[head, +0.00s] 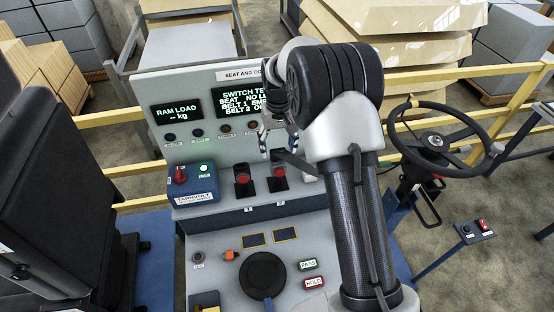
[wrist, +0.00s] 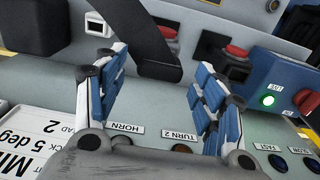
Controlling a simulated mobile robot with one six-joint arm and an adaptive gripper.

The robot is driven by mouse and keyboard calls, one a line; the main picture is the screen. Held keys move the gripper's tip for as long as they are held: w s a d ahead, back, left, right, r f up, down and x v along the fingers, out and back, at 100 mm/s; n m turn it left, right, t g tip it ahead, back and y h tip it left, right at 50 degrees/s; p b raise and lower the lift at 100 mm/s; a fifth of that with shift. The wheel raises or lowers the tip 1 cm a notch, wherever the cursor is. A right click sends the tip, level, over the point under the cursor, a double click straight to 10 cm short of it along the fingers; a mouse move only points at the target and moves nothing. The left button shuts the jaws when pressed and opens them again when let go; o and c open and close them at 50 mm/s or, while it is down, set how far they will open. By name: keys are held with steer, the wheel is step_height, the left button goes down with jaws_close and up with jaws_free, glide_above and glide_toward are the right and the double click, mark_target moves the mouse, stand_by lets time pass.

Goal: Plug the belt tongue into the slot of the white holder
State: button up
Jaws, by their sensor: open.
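My gripper (head: 275,142) is open, hanging in front of the upright panel; in the wrist view its blue-padded fingers stand apart with nothing between the pads. A dark belt strap (wrist: 133,28) runs down to a black end beyond the fingertips, by the black red-button buckle on that side. The strap also shows in the head view (head: 296,162). I cannot make out a metal tongue. A small white block (wrist: 97,24), possibly the white holder, stands beside the strap; its slot is not clear. It shows partly behind my arm in the head view (head: 309,170).
Another red-button buckle (head: 242,177) stands left, beside a blue box (head: 193,184) with a red knob. Display screens (head: 240,103) are behind my gripper. A black round knob (head: 263,275) is on the console. A steering wheel (head: 434,140) is at right.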

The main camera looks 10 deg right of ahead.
mark_target(278, 149)
steer(key=shift+f+b, duration=0.65)
steer(key=shift+f, duration=0.95)
steer(key=shift+c, duration=0.3)
jaws_close()
steer(key=shift+r+p, duration=2.2)
steer(key=shift+r, duration=0.85)
steer(key=shift+f, duration=0.15)
